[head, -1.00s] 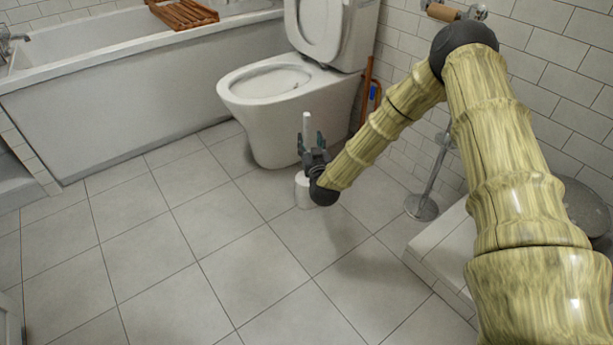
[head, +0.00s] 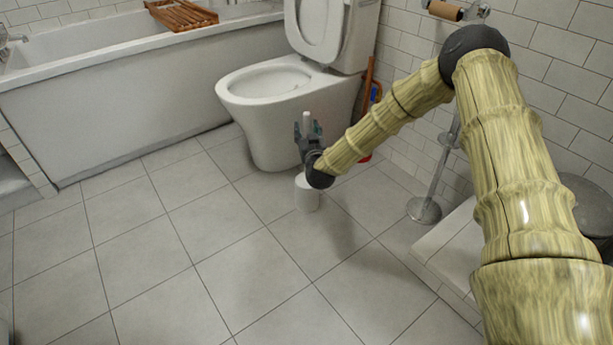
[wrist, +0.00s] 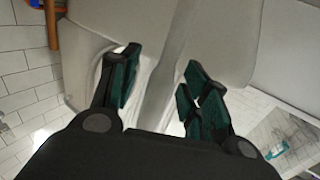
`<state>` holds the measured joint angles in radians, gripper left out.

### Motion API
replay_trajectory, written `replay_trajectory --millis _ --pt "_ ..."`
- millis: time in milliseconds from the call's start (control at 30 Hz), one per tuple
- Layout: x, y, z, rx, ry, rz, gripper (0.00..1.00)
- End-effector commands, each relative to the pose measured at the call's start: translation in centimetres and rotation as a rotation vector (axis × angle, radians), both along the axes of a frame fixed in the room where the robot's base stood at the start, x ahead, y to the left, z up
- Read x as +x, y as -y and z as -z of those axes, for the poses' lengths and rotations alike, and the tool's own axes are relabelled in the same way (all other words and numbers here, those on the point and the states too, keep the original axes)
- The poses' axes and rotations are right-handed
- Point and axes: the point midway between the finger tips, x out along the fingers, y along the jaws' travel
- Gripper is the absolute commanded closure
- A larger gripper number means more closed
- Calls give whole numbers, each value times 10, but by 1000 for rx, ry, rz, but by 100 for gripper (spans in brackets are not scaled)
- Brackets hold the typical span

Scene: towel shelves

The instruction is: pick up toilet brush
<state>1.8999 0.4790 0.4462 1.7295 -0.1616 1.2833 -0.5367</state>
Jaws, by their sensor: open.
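The toilet brush stands upright on the floor in front of the toilet. Its white cylindrical holder (head: 307,194) shows below my gripper, and its white handle top (head: 307,119) shows between the fingers in the head view. My gripper (head: 308,130) is open around the handle, above the holder. In the wrist view, a pale bar (wrist: 166,75) that looks like the handle runs between the two dark green fingertips (wrist: 160,82), with gaps on both sides. The middle of the brush is hidden behind my gripper and wrist.
The toilet (head: 275,120) stands just behind the brush, with the bathtub (head: 110,105) at the back left. A metal stand (head: 425,208) and a white ledge (head: 445,245) are to the right. The tiled floor (head: 150,260) at the left and front is clear.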

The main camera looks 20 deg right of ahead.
Motion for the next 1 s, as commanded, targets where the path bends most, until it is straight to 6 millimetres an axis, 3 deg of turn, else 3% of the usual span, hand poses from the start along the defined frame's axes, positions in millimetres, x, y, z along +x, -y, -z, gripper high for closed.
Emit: replay_trajectory --millis 67,300,733,1000 --pt "0 0 0 0 0 0 56" --pt "0 0 0 0 0 0 99" --pt "0 0 -9 1 1 0 100" --pt "0 0 -61 1 4 0 100"
